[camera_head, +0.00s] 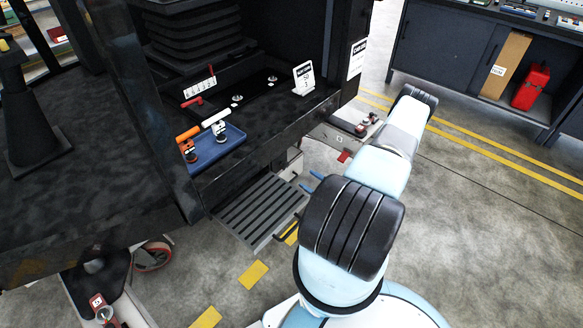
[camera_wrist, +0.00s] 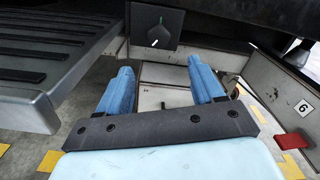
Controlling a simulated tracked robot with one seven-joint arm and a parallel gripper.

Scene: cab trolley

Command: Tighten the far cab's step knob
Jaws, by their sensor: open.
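The cab's ridged grey step (camera_head: 262,208) juts out below the dark cab; it fills the left of the wrist view (camera_wrist: 50,62). A black square plate with a dark knob (camera_wrist: 157,34) is right of the step in the wrist view. A green mark sits at the plate's upper part, and a white line shows lower left of it. I cannot make out the knob in the head view. My gripper (camera_wrist: 160,66) is open, its two blue fingers apart with nothing between them, below the knob in the picture. In the head view, the blue fingertips (camera_head: 312,182) are just right of the step.
A blue tray (camera_head: 222,146) with orange- and white-handled items lies on the cab floor. A light panel marked 6 (camera_wrist: 290,95) with a red tab (camera_wrist: 291,141) stands at the right. A shelf with a red can (camera_head: 530,87) is behind. Open floor lies to the right.

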